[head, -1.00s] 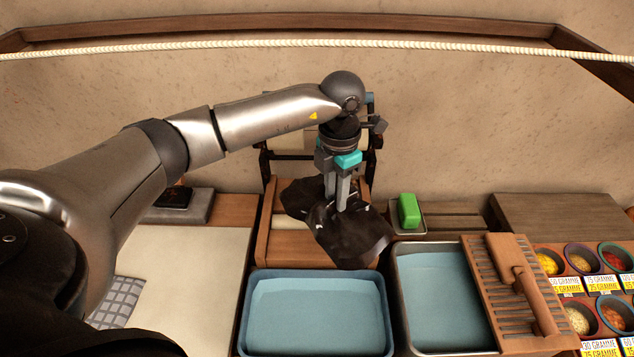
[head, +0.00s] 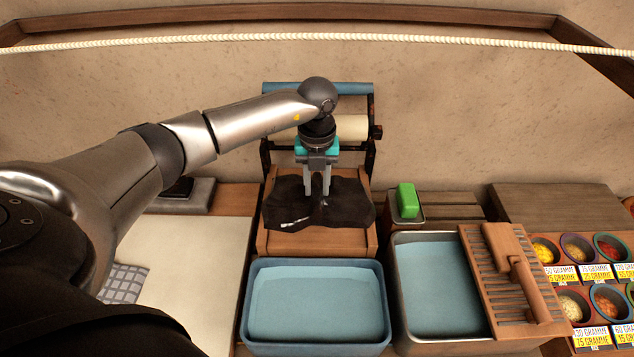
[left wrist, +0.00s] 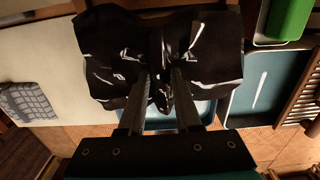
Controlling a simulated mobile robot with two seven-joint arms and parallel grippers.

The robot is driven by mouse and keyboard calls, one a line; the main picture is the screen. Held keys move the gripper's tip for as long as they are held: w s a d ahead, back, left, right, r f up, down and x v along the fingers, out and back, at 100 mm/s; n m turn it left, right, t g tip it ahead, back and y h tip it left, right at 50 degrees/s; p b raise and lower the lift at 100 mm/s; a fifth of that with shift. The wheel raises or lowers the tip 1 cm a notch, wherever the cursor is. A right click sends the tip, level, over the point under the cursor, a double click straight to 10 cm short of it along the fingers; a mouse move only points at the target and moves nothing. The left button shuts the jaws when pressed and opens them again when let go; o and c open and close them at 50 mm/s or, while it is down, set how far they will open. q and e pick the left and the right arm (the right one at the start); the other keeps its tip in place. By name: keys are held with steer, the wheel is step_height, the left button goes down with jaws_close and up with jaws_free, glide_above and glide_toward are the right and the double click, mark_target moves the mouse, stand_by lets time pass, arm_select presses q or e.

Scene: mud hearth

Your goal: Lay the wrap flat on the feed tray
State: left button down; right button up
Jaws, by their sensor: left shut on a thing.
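The wrap (head: 345,203) is a black, creased cloth with a few pale marks. It lies over, or hangs just above, the wooden feed tray (head: 275,244) in front of the roller frame; I cannot tell if it touches. My left gripper (head: 318,192) points down and is shut on the wrap near its middle, where the cloth is pinched into a fold. The left wrist view shows the wrap (left wrist: 205,70) spread to both sides of the fingers (left wrist: 163,85). It hides much of the tray. My right gripper is not in view.
A blue basin (head: 318,305) stands in front of the tray. A metal basin (head: 440,290) with a slatted wooden washboard (head: 505,285) is to its right. A green block (head: 407,199) sits right of the tray. A pale board (head: 190,270) lies left. The roller frame (head: 375,135) stands behind.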

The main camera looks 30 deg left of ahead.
arm_select(q)
steer(key=shift+f+b, duration=1.25)
steer(key=shift+f, duration=0.35)
steer(key=shift+f+b, duration=1.4)
steer(key=shift+f, duration=0.65)
steer(key=c, duration=0.5)
jaws_free()
